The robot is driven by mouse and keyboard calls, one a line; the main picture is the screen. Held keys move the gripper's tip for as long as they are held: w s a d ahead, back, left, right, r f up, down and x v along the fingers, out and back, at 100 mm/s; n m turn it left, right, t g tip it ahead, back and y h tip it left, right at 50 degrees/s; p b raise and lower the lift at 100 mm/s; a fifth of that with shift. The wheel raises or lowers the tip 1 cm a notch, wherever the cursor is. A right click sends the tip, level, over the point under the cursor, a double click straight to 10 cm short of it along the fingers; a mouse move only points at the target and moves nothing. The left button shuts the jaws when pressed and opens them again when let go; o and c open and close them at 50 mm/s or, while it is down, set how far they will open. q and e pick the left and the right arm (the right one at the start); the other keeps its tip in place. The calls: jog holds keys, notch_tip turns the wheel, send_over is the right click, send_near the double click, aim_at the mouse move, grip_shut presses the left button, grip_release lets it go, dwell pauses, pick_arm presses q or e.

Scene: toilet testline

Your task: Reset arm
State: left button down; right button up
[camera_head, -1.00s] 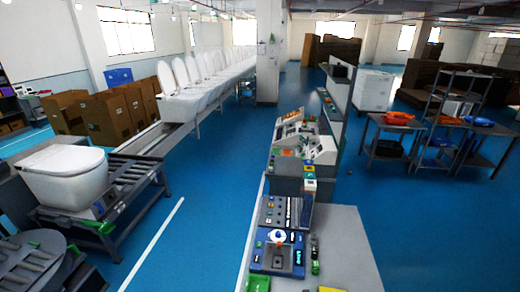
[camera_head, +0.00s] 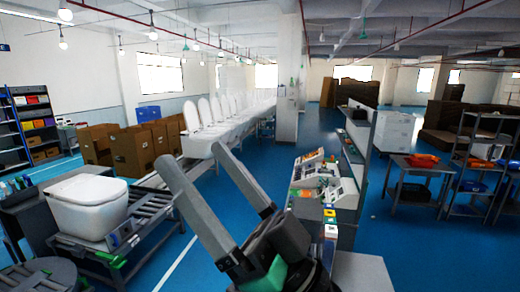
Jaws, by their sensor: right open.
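My right gripper (camera_head: 195,160) rises from the bottom centre of the head view. Its two long grey fingers point up and to the left, spread well apart, with nothing between them. Part of its dark wrist with a green piece shows below the fingers. The gripper hides part of the workbench (camera_head: 360,272) and the blue floor behind it. My left gripper is not in view.
A white toilet (camera_head: 88,207) sits on a roller conveyor (camera_head: 155,208) at left. A row of toilets (camera_head: 215,125) runs back behind it. Cardboard boxes (camera_head: 133,150) stand at left, control panels (camera_head: 325,183) right of centre, and tables with trays (camera_head: 420,161) at right.

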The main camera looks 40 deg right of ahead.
jog(key=s+d+r+m+t+h, duration=0.1)
jog(key=s+d+r+h, duration=0.1)
jog(key=s+h, duration=0.3)
jog(key=shift+d+r+t+h, duration=0.4)
jog(key=shift+r+h, duration=0.1)
jog(key=shift+h, duration=0.4)
